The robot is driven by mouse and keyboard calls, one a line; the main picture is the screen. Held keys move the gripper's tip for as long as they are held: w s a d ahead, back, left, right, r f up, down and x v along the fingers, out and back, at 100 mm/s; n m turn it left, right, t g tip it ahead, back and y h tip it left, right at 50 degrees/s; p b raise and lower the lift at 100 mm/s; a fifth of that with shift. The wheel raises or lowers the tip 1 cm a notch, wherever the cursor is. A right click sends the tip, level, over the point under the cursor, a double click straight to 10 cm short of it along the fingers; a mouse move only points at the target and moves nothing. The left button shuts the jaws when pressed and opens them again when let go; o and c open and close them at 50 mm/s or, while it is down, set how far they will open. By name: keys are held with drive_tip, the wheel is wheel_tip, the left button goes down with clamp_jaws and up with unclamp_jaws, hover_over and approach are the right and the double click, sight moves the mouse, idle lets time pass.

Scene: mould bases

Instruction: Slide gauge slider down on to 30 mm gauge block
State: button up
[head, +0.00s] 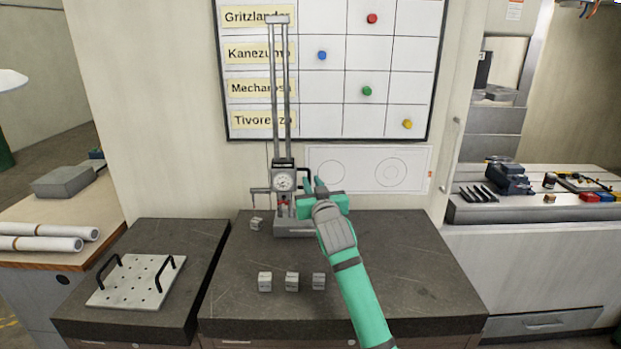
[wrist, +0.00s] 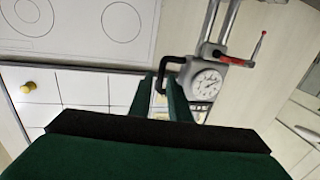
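The height gauge stands upright on the dark plate, with its two columns (head: 281,95) in front of the board. Its slider with a round dial (head: 283,181) is low on the columns; the dial also shows in the wrist view (wrist: 207,83). The slider's arm (head: 261,190) reaches left, above a small steel block (head: 256,223), with a gap between them. I cannot read the block's size. My gripper (head: 314,184) is right of the slider. In the wrist view my fingers (wrist: 162,82) stand close on either side of the black handle (wrist: 172,60); contact is unclear.
Three small steel blocks (head: 292,282) stand in a row at the front of the dark surface plate (head: 240,305). A drilled plate with black handles (head: 136,281) lies on the left stand. A board with coloured magnets (head: 338,66) hangs behind the gauge.

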sight(309, 179)
drive_tip(key=x, duration=0.3)
drive_tip(key=shift+w, duration=0.4)
drive_tip(key=shift+a, duration=0.1)
clamp_jaws()
